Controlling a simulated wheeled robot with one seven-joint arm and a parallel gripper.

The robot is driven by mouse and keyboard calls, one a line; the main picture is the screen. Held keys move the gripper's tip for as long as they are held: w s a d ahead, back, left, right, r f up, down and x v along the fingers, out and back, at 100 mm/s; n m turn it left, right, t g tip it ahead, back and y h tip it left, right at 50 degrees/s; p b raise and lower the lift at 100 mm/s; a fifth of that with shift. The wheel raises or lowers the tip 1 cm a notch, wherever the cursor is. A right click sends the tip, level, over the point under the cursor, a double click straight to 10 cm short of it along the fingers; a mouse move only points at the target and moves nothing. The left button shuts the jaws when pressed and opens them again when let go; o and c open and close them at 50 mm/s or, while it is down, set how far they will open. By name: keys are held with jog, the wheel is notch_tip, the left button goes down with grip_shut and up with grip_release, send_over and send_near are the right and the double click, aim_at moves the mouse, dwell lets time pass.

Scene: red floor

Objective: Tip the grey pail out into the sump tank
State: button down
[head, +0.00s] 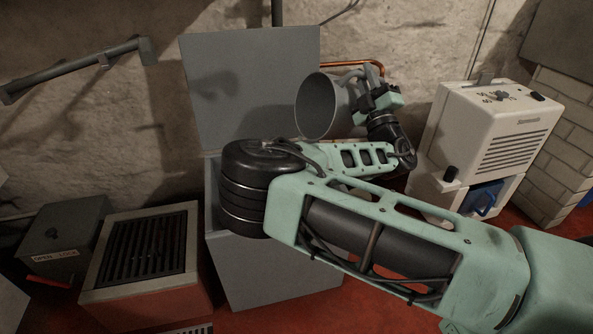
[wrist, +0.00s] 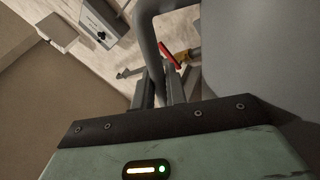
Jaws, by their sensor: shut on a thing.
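The grey pail (head: 318,108) is held in the air in front of the raised lid of a grey box, which looks like the sump tank (head: 270,270). The pail is tilted well over, with its round mouth facing left and toward the head camera. I see no contents in it. My gripper (head: 366,98) is shut on the pail's handle, to the right of the pail. In the wrist view the handle (wrist: 149,45) runs down between my fingers (wrist: 168,90), and the pail's wall (wrist: 265,50) fills the right side. My arm hides most of the tank's opening.
A box with a dark grate (head: 148,248) and a dark grey labelled box (head: 60,240) stand left of the tank. A white machine (head: 490,130) with a blue container (head: 485,198) stands at the right. A copper pipe (head: 355,63) runs along the wall behind my gripper.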

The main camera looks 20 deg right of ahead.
aim_at(351, 100)
jog(key=shift+s+a+f+n+y+b, duration=0.2)
jog(key=shift+a+n+y, duration=0.15)
jog(key=shift+a+n, duration=0.15)
jog(key=shift+s+a+f+n+y+b, duration=0.1)
jog(key=shift+a+f+n+y+b, duration=0.05)
jog(key=shift+a+n+y, duration=0.35)
jog(key=shift+s+a+f+n+y+b, duration=0.15)
jog(key=shift+a+f+n+y, duration=0.1)
jog(key=shift+a+n, duration=0.3)
jog(key=shift+a, duration=0.2)
jog(key=shift+n, duration=0.25)
